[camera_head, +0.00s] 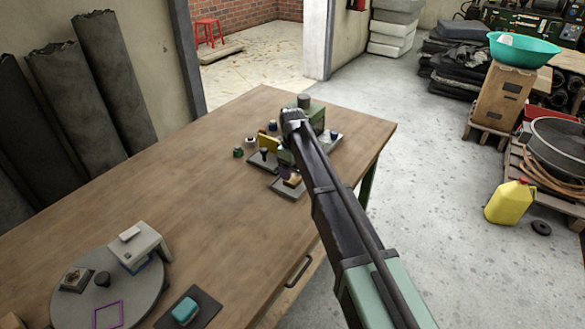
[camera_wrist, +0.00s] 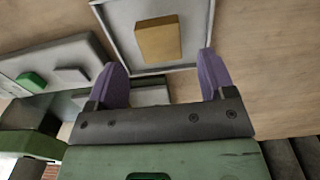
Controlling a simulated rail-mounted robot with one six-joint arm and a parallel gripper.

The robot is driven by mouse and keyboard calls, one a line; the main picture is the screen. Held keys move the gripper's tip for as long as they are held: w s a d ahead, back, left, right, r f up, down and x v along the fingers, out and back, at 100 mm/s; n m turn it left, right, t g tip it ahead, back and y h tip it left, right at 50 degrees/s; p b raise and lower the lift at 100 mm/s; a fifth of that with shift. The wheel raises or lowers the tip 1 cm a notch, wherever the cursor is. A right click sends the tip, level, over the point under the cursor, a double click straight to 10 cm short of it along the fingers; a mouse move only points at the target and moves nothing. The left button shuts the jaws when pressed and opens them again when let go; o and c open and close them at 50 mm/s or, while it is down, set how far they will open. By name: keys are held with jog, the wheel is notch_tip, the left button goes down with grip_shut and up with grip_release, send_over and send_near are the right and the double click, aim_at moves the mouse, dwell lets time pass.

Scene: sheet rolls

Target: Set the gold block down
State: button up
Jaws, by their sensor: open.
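The gold block (camera_wrist: 158,40) lies flat on a square grey tray with a pale rim (camera_wrist: 193,62) in the wrist view. In the head view the block (camera_head: 293,181) shows small on its dark tray (camera_head: 283,191), near the table's right edge. My gripper (camera_wrist: 164,72) is open, its two purple fingers spread wide with nothing between them. The block is beyond the fingertips and clear of both. In the head view my arm hides most of the gripper; a bit of purple finger (camera_head: 284,173) shows just above the tray.
A green machine (camera_head: 312,115) and small blocks on grey plates stand close around my gripper. A yellow piece (camera_head: 268,142) is to its left. A round grey disc (camera_head: 75,300) with a white device (camera_head: 139,246) is at the front left. The table's middle (camera_head: 190,190) is bare.

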notch_tip(320, 180, up, 8)
jog(key=p, duration=0.6)
jog(key=s+d+m, duration=0.6)
jog(key=s+d, duration=0.5)
jog(key=s, duration=0.4)
jog(key=s+d+m, duration=0.6)
jog(key=s+d, duration=0.5)
jog(key=s, duration=0.5)
jog(key=shift+f, duration=0.1)
jog(key=shift+c, duration=0.3)
